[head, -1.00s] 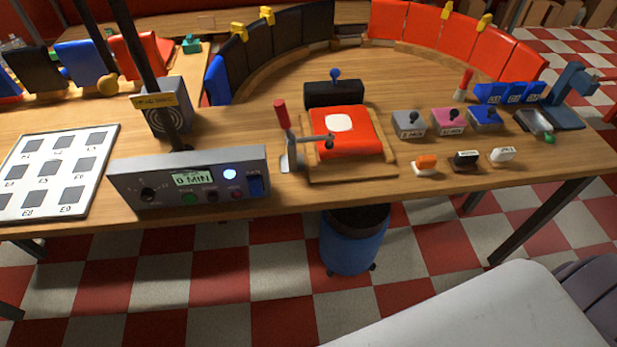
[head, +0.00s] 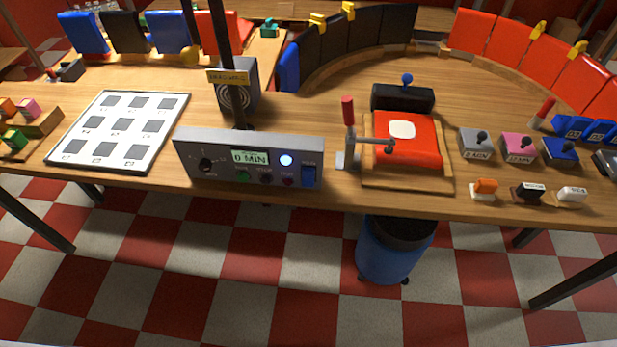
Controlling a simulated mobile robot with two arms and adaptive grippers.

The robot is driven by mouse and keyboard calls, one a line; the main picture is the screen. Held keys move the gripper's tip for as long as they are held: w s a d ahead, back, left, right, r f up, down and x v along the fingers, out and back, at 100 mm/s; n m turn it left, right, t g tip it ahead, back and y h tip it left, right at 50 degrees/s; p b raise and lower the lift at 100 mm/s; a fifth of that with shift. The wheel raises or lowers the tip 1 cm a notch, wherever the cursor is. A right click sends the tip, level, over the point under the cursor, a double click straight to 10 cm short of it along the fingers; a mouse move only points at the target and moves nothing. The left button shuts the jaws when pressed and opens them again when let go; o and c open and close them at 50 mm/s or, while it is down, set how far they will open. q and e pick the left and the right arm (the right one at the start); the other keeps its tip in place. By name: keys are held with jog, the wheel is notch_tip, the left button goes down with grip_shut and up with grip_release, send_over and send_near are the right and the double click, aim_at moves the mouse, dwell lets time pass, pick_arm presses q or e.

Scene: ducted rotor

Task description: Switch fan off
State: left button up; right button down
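A grey control box (head: 250,158) stands near the front edge of the table. Its front has a black knob (head: 206,165), a display (head: 250,158) reading "0 MIN", a lit bluish-white lamp (head: 286,160), several small buttons and a blue rocker switch (head: 309,175) at the right end. The labels are too small to read surely. Behind it stands a grey box with a round ringed grille (head: 233,97); I cannot tell whether this is the fan or whether anything turns. Neither of my grippers is in view.
A black post (head: 222,40) rises behind the control box. Left is a white board with dark squares (head: 107,155). Right are a red press-like device with a lever (head: 408,150) and several small switch boxes (head: 519,148). A blue bin (head: 392,250) stands below the table.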

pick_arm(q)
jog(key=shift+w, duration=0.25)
